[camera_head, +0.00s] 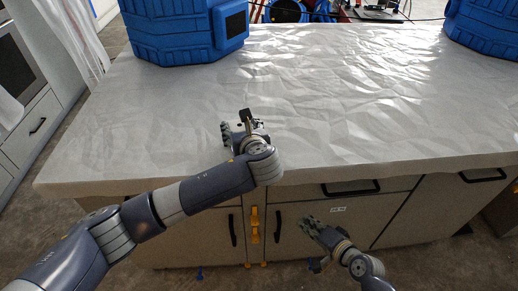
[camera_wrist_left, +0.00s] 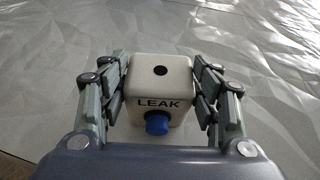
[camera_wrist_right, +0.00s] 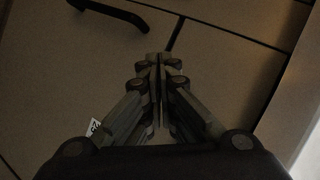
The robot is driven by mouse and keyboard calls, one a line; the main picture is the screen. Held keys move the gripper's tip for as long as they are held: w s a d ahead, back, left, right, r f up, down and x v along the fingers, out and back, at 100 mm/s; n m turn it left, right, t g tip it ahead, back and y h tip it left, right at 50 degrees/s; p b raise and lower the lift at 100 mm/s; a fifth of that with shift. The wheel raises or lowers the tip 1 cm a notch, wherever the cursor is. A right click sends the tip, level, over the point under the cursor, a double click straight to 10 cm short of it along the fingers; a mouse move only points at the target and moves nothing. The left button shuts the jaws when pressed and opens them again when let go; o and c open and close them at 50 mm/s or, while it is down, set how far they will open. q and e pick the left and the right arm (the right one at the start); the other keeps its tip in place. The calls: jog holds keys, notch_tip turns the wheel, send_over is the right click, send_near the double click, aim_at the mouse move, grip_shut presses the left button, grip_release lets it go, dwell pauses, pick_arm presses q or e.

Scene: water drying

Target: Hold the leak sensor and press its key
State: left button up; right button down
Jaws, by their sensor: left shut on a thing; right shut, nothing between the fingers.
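The leak sensor (camera_wrist_left: 160,82) is a small white cube marked "LEAK", with a dark round dot on one face and a blue key (camera_wrist_left: 157,123) below the lettering. My left gripper (camera_wrist_left: 161,85) is shut on it, one finger on each side. In the head view my left gripper (camera_head: 236,128) is over the front part of the covered counter, and the sensor is mostly hidden there. My right gripper (camera_head: 310,224) is shut and empty, low in front of the cabinet fronts; its closed fingers fill the middle of the right wrist view (camera_wrist_right: 159,75).
The counter (camera_head: 340,100) has a crinkled white cover and is largely clear. Blue containers stand at the back left (camera_head: 183,35) and back right (camera_head: 485,25). Drawers and doors with dark handles (camera_head: 350,190) lie below the front edge, near my right gripper.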

jog(key=a+r+t+y, duration=0.1)
jog(key=a+r+y, duration=0.1)
jog(key=r, duration=0.9)
jog(key=a+r+m+t+y, duration=0.1)
jog(key=a+r+y, duration=0.1)
jog(key=r, duration=0.9)
jog(key=shift+w+a+t+y, duration=0.3)
jog(key=shift+w+a+y, duration=0.15)
jog(key=shift+a, duration=0.35)
jog(key=x, duration=1.4)
jog(key=shift+w+r, duration=0.1)
